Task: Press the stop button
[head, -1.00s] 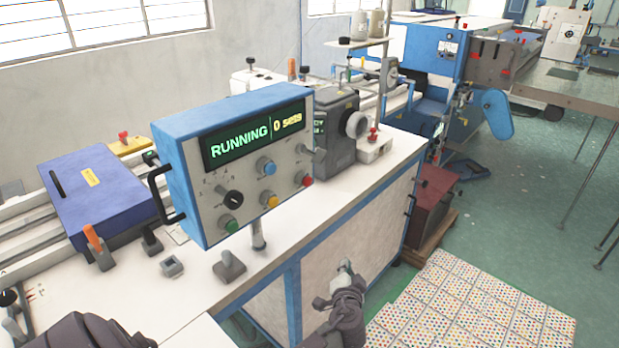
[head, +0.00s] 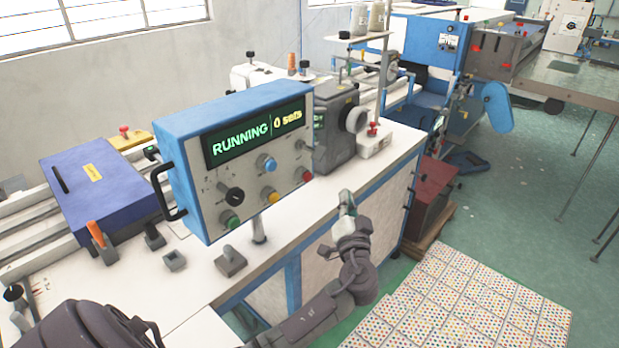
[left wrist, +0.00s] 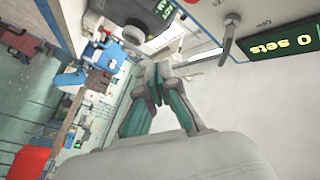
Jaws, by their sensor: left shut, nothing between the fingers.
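The control box (head: 180,180) stands on a post above the white bench, its screen reading "RUNNING 0 sets". Its face has a red button (head: 306,175) at the right, the likely stop button, though its label is too small to read. Blue (head: 268,164), yellow (head: 271,198) and green (head: 230,222) buttons and a black knob (head: 234,194) are also there. My left gripper (head: 346,196) is shut and empty, to the right of and below the red button, apart from the box. It also shows in the left wrist view (left wrist: 160,78). My right gripper is not in view.
A grey machine unit (head: 337,130) stands behind the box to the right. A metal lever (head: 312,147) sticks out of the box's face above the red button. The bench's front edge (head: 335,215) runs near my left gripper. Patterned sheets (head: 465,300) lie on the floor.

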